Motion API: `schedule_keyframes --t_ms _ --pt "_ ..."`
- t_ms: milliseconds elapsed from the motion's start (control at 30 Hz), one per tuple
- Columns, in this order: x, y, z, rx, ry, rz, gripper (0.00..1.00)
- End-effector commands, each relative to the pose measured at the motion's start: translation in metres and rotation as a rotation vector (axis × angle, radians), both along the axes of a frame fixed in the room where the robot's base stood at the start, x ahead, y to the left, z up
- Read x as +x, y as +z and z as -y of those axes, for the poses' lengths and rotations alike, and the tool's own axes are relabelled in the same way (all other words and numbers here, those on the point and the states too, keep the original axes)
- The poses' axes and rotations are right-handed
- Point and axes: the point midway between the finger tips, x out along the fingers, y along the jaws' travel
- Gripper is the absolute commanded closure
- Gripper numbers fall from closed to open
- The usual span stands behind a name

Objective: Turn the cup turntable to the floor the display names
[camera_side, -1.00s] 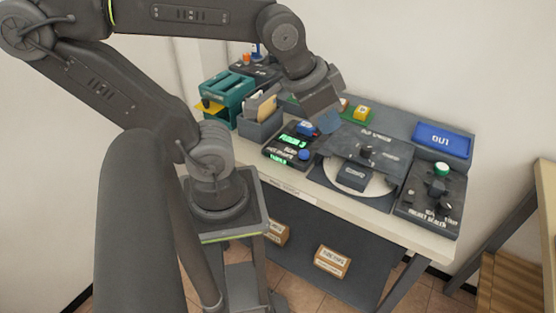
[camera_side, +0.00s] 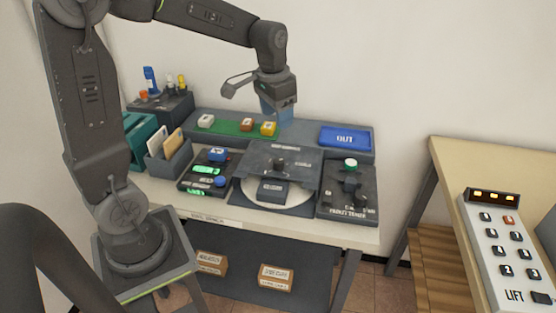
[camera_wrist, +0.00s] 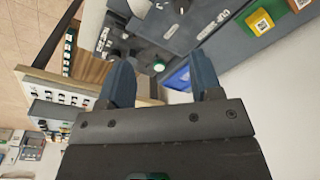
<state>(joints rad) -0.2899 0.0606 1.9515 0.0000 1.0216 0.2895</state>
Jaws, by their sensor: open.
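The turntable, a pale disc (camera_side: 300,199), sits on the table partly under a dark cover plate (camera_side: 300,163) with a black knob (camera_side: 280,164). A dark labelled block (camera_side: 272,190) stands at the disc's front. To its left is a dark device with a green lit display (camera_side: 205,170), its text too small to read surely now, and blue parts. My gripper (camera_side: 279,112) is open and empty above the back shelf, behind the turntable and apart from it. In the wrist view both blue-grey fingers (camera_wrist: 163,82) are spread with nothing between them.
A raised shelf holds a green strip (camera_side: 230,127) with small blocks and a blue OUT tray (camera_side: 346,138). A dark parcel device (camera_side: 347,190) stands right of the turntable. A LIFT keypad (camera_side: 509,255) lies on a separate table at far right. The turntable's front is clear.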

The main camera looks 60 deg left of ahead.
Motion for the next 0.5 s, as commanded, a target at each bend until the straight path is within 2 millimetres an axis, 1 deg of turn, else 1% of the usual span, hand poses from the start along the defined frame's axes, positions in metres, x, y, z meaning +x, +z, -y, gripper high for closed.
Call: schedule_keyframes --t_ms 33,100,200,367,500 --pt "0.011 -0.012 -0.013 -0.009 0.005 -0.032 0.41" --pt "0.020 -0.024 -0.026 -0.016 0.004 -0.062 0.41" --pt "0.029 -0.035 -0.038 -0.026 0.002 -0.090 0.41" --pt "0.034 -0.046 -0.045 -0.032 0.000 -0.106 0.41" --pt "0.033 -0.061 -0.044 -0.033 -0.001 -0.108 0.41"
